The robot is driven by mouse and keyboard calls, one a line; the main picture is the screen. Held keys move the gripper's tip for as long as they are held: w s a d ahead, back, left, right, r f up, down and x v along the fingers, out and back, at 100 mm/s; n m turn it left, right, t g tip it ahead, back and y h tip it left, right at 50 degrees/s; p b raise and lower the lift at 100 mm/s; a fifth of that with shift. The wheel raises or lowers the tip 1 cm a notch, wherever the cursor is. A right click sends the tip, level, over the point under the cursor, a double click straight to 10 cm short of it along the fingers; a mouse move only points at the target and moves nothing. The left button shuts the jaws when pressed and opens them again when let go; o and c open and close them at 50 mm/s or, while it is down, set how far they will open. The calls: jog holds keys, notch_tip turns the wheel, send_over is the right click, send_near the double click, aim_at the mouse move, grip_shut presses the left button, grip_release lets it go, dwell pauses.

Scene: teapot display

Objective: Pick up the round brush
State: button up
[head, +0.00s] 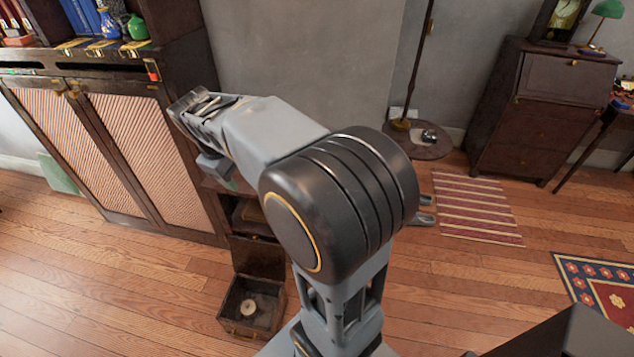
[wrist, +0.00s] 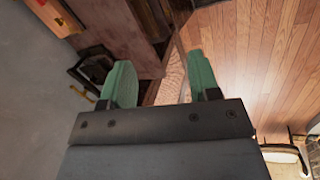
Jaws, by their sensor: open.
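I cannot clearly identify the round brush in either view. A small round pale thing (head: 248,307) lies in the open case on the floor in the head view, but I cannot tell whether it is a brush. My gripper (wrist: 160,70) shows in the wrist view with its two green fingers spread apart and nothing between them. In the head view my arm reaches up and left toward the cabinet, well above the case, and the fingers are not clearly visible.
The open case (head: 233,323) stands before a low shelf (head: 249,216). A large cabinet (head: 140,130) fills the left, with vases and books on it. A striped rug (head: 478,208) and dark desk (head: 530,110) are right. Wooden floor is clear at front left.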

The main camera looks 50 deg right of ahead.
jog(key=w+d+f+n+g+h+b, duration=0.2)
jog(key=w+d+f+g+h, duration=0.15)
jog(key=w+d+f, duration=0.5)
jog(key=w+d+f+n+g+h+b, duration=0.2)
jog(key=w+d+f+g, duration=0.3)
jog(key=d, duration=0.7)
jog(key=shift+s+d+f+g+p, duration=0.15)
jog(key=shift+s+d+f+g, duration=0.25)
jog(key=shift+s+d+f, duration=1.5)
jog(key=shift+s+d+f+g+p, duration=0.2)
jog(key=shift+s+d+f+g, duration=0.25)
jog(key=shift+s+d+f, duration=1.5)
jog(key=shift+s+d+f+g+p, duration=0.15)
jog(key=shift+s+d+f+g, duration=0.25)
jog(key=shift+s+d+f, duration=1.45)
jog(key=shift+w+d+f+h, duration=0.25)
jog(key=shift+w+d, duration=0.15)
jog(key=shift+d, duration=0.2)
jog(key=c, duration=1)
jog(key=shift+r, duration=0.1)
